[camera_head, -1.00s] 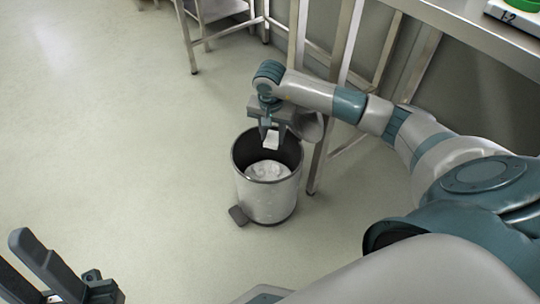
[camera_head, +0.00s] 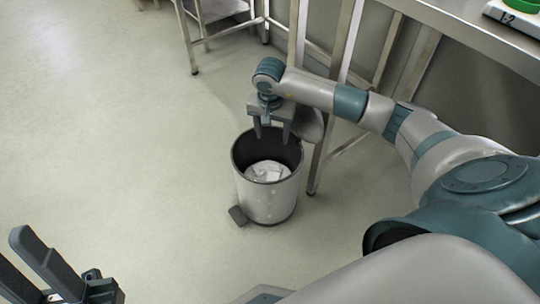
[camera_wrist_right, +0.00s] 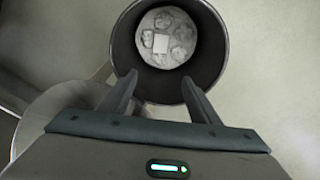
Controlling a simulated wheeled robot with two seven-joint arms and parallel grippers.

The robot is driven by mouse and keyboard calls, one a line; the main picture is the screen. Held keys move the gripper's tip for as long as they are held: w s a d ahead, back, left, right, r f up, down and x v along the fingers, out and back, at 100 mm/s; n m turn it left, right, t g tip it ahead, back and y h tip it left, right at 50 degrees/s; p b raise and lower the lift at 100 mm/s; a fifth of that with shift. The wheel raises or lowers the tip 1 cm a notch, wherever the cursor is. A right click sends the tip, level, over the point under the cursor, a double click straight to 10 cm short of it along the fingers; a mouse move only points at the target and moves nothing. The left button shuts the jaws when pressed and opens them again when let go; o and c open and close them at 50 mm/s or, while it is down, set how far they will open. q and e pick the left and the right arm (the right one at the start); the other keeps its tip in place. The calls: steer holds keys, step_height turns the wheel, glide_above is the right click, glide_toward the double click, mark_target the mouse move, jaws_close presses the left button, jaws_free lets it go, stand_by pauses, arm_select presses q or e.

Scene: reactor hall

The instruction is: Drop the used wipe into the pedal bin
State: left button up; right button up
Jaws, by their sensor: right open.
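The pedal bin (camera_head: 268,200) stands on the floor with its mouth open, its lid (camera_head: 308,124) raised at the back and its pedal (camera_head: 238,215) at the front left. The used wipe (camera_wrist_right: 160,43), a small white square, lies inside on crumpled pale waste. It also shows in the head view (camera_head: 272,176). My right gripper (camera_head: 271,138) is open and empty above the bin's mouth, fingers pointing down; it also shows in the right wrist view (camera_wrist_right: 162,85). My left gripper (camera_head: 50,270) is at the lower left, with its fingers apart and nothing seen between them.
A steel bench (camera_head: 470,30) stands at the upper right, its legs just beside the bin. A white item marked 1-2 (camera_head: 514,16) is on it. Another metal frame (camera_head: 215,12) stands at the back. The floor (camera_head: 120,130) to the left is clear.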

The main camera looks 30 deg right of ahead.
arm_select(q)
steer(key=w+d+f+n+g+y+p, duration=0.1)
steer(key=w+d+f+g+y+p, duration=0.1)
steer(key=f, duration=0.4)
steer(key=shift+d+n+g+y+p, duration=0.4)
steer(key=shift+d+g+p, duration=0.25)
steer(key=shift+d+g, duration=0.55)
arm_select(e)
step_height(320, 180, up, 16)
steer(key=s+a, duration=0.1)
steer(key=shift+s+a, duration=0.15)
steer(key=shift+a, duration=0.1)
arm_select(q)
steer(key=shift+w+a, duration=0.15)
steer(key=shift+w, duration=0.05)
